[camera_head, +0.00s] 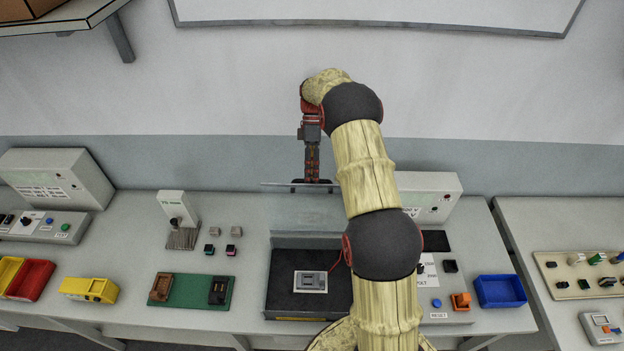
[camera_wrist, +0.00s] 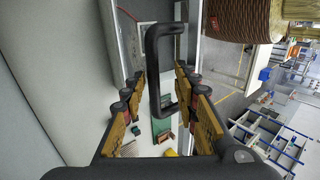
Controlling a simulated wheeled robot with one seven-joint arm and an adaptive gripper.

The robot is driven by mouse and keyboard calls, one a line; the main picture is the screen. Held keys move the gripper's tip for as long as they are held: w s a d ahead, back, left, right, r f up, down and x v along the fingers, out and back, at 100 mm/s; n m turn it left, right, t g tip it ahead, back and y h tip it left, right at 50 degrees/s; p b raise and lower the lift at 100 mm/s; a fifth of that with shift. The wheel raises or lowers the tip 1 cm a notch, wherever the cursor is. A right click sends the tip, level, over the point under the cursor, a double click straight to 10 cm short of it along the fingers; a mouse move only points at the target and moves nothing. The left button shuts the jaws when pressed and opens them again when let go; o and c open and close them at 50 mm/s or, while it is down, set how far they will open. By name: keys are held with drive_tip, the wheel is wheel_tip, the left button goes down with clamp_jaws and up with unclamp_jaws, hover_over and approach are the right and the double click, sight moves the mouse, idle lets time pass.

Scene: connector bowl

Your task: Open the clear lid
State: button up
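The clear lid (camera_head: 295,210) is a see-through panel standing raised at the back of the black box (camera_head: 283,268) in the head view. Its upper edge shows as a thin grey line. My gripper (camera_head: 312,180) is at that upper edge, pointing down. In the wrist view a black C-shaped handle (camera_wrist: 154,75) lies between the two fingers of my gripper (camera_wrist: 165,80). The fingers are apart, with a gap showing between the handle and the right finger. The fingertips are too small in the head view to show contact.
A grey device (camera_head: 311,281) sits inside the black box. My arm hides the box's right side. The wall (camera_head: 230,165) is close behind.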

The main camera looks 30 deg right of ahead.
wheel_tip(320, 180, up, 9)
idle(0.3)
drive_tip(key=shift+f, duration=0.15)
idle(0.4)
